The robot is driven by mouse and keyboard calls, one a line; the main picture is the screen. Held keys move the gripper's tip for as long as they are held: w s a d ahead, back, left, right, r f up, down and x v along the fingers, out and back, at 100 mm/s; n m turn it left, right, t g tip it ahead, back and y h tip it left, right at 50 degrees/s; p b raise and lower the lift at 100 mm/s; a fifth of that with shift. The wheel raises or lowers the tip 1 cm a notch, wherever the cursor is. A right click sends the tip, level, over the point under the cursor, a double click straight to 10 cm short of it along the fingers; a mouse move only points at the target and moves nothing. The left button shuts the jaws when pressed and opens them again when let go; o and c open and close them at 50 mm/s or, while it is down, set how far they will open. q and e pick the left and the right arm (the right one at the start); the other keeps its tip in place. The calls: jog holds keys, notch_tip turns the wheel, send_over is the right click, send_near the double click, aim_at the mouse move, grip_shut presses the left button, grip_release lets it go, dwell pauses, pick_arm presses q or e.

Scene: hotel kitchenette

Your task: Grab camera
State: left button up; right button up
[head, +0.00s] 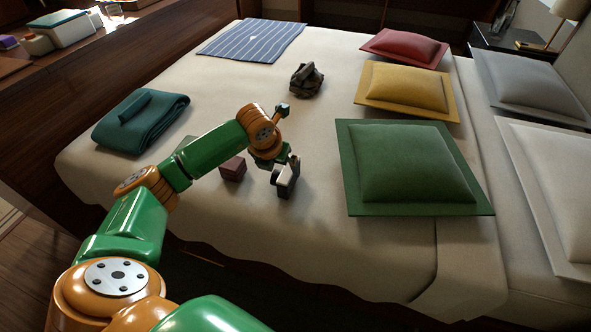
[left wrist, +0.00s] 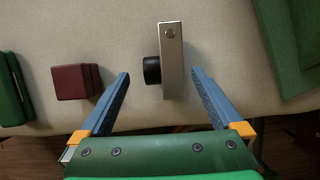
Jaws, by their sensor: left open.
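The camera, a silver box with a short black lens, stands on the bed's light cover and shows in the left wrist view (left wrist: 172,62). Its lens points left there. My left gripper (left wrist: 161,76) is open, with one blue finger on each side of the camera's near part. I see gaps between the fingers and the camera, and no grip. In the head view the left gripper (head: 284,166) is over the bed's near part, and the camera (head: 285,187) is partly hidden by it. My right gripper is not in view.
A dark red box (head: 232,168) stands just left of the gripper; a green item (left wrist: 12,90) lies farther left. A green cushion (head: 415,165) is to the right. A teal folded cloth (head: 140,120), a dark crumpled bag (head: 306,80) and a striped cloth (head: 250,40) lie farther off.

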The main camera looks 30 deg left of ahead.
aim_at(283, 172)
pick_arm(q)
jog(key=b+x, duration=0.1)
jog(key=x, duration=0.5)
jog(key=shift+w+d, duration=0.1)
jog(key=shift+d, duration=0.05)
jog(key=shift+r, duration=0.1)
jog(key=shift+c, duration=0.4)
grip_shut()
